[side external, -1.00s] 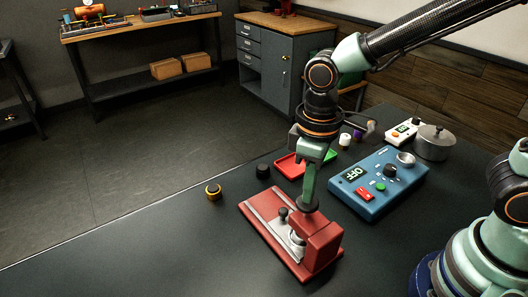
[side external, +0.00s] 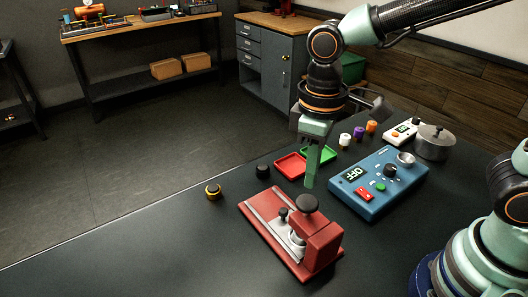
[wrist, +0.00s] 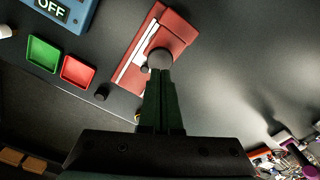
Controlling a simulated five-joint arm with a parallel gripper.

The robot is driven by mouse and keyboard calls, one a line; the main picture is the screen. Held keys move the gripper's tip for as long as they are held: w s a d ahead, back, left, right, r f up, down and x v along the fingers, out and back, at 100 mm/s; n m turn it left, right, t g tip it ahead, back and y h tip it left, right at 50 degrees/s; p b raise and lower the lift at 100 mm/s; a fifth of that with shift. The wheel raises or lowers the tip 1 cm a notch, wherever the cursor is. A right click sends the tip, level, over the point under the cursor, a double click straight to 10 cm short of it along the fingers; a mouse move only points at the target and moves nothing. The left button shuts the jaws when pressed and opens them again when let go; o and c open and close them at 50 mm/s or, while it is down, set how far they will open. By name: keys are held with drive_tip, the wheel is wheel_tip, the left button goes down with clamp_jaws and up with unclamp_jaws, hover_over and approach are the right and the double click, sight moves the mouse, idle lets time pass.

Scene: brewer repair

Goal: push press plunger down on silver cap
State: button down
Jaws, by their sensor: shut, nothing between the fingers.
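The red press (side external: 322,240) stands on the dark table, with its round black plunger knob (side external: 308,203) upright above the block. A smaller black knob (side external: 283,213) is beside it on a silver rail. A silvery round part (side external: 297,238) shows at the block's front; I cannot tell whether it is the silver cap. My gripper (side external: 310,184) is shut and empty, pointing down just above and behind the plunger knob, apart from it. In the wrist view, my fingertips (wrist: 161,72) appear next to the plunger knob (wrist: 160,58).
A blue box (side external: 378,184) reading OFF is right of the press. Red (side external: 290,166) and green (side external: 325,154) trays lie behind. A black cap (side external: 263,171) and a yellow-black cap (side external: 213,191) sit left. A metal pot (side external: 434,143) is at the right. The table's front left is clear.

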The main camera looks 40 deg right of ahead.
drive_tip(key=shift+r, duration=2.85)
drive_tip(key=d+m+t, duration=0.5)
drive_tip(key=d+m, duration=0.1)
drive_tip(key=d, duration=0.9)
drive_tip(key=shift+w+r+t, duration=0.25)
drive_tip(key=shift+r+t, duration=0.05)
drive_tip(key=shift+r, duration=0.1)
